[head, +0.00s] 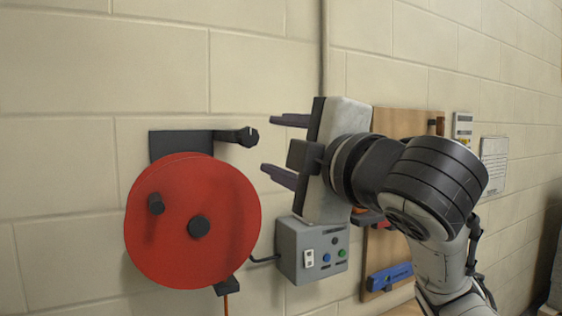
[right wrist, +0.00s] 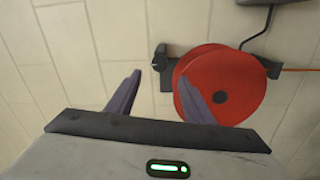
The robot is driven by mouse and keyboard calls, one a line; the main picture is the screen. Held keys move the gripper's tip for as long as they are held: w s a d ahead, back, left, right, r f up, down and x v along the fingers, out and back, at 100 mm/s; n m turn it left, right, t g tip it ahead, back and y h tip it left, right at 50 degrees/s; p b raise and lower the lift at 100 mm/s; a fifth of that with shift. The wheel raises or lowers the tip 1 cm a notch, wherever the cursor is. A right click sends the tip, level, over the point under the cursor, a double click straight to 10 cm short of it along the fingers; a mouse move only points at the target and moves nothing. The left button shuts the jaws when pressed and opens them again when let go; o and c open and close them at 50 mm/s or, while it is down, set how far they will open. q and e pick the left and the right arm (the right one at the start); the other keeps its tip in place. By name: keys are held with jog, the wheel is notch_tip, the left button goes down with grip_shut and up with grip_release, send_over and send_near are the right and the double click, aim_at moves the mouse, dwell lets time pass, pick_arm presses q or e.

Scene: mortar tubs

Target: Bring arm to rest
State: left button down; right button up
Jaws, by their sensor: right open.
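My right gripper (head: 278,149) is raised in the head view, its two dark fingers spread apart and pointing left. Nothing is between the fingers. It stands to the right of a red reel (head: 228,230) mounted on the block wall. The right wrist view shows the same open fingers (right wrist: 160,95), with the red reel (right wrist: 242,77) beyond them; one finger overlaps its edge in that picture. I cannot tell the exact gap between gripper and reel. My left gripper is in neither view.
A dark wall bracket (head: 180,143) with a black arm sits above the reel. A grey control box (head: 288,246) is on the wall below my right gripper. A wooden tool board (head: 400,122) is behind my arm. Wall notices (head: 494,160) hang farther right. The wall left of the reel is bare.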

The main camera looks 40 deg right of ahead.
jog(key=shift+s, duration=0.25)
dwell(0.4)
jog(key=w+a+f+m+g+y, duration=0.1)
jog(key=w+a+f+g, duration=0.1)
jog(key=f, duration=0.9)
jog(key=w+a+f+m+g+y, duration=0.1)
jog(key=a+f+g+y, duration=0.15)
jog(key=f, duration=0.75)
jog(key=w+a+f+m+g+y, duration=0.1)
jog(key=w+a+f+m+g, duration=0.15)
jog(key=f, duration=0.85)
jog(key=s+a+f+m+g, duration=0.2)
jog(key=s+f+m+g, duration=0.15)
jog(key=s+f, duration=1)
jog(key=s+a+f+m+g, duration=0.1)
jog(key=s+f+m+g, duration=0.25)
jog(key=s+f, duration=0.95)
jog(key=w+a+f+t+y, duration=0.1)
jog(key=w+a+f+t, duration=0.1)
jog(key=f, duration=0.5)
jog(key=w+a+f+t+y, duration=0.1)
jog(key=w+a+f+t, duration=0.1)
jog(key=w+f, duration=0.3)
notch_tip(320, 180, down, 2)
jog(key=shift+a+t, duration=0.3)
jog(key=shift+a, duration=0.35)
